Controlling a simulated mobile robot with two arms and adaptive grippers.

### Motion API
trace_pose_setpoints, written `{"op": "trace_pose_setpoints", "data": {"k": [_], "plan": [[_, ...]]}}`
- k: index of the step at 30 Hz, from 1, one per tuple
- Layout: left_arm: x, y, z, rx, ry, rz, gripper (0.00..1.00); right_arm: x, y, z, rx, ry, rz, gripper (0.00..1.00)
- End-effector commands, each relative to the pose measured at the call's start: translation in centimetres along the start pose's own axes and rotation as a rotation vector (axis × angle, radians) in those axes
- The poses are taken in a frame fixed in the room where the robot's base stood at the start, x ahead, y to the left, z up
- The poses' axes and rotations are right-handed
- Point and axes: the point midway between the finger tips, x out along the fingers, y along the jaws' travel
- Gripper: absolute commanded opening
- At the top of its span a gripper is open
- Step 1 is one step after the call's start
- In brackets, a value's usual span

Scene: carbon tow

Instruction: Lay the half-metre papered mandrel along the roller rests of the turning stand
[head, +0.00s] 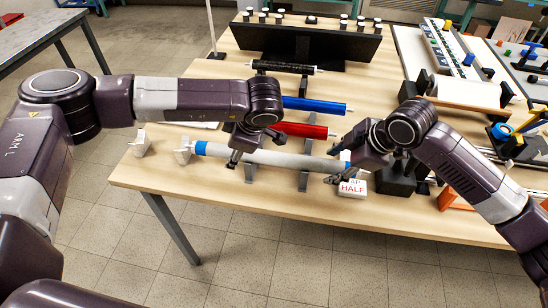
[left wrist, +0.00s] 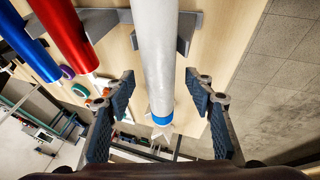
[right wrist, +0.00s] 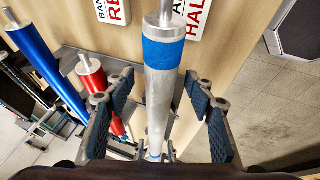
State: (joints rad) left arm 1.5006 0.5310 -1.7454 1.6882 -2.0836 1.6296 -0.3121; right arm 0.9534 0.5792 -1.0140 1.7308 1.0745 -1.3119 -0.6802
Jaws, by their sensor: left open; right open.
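The papered mandrel (head: 270,158), a pale grey-white tube with blue bands near its ends, lies on grey rack supports (head: 303,181) near the table's front edge. A card reading HALF (head: 352,188) stands by its right end. My left gripper (head: 250,150) is over its left part; in the left wrist view the tube (left wrist: 158,55) runs between the open fingers (left wrist: 162,95). My right gripper (head: 342,166) is at its right end; in the right wrist view the tube (right wrist: 160,90) runs between the open fingers (right wrist: 162,95). I cannot identify the turning stand's roller rests for certain.
Red (head: 305,130), blue (head: 315,105) and black (head: 285,67) tubes lie behind on the same supports. A dark block (head: 397,180) stands right of my right gripper. A white roll (head: 465,91) lies farther right.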

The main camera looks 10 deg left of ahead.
Motion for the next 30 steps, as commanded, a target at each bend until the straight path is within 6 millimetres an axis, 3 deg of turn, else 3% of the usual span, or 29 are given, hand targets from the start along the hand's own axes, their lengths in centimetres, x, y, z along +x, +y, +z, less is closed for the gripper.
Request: {"op": "trace_pose_setpoints", "data": {"k": [9,22,30], "plan": [[0.14,0.03,-0.02,0.000,0.000,0.001,0.47,0.16,-0.02,0.01,-0.001,0.000,0.000,0.47],[0.10,0.05,-0.01,-0.001,0.000,0.001,0.00,0.13,-0.01,0.02,0.000,0.000,0.000,0.00],[0.04,0.11,-0.03,-0.001,0.000,0.002,0.00,0.07,0.06,-0.02,-0.001,0.000,0.002,0.00]]}}
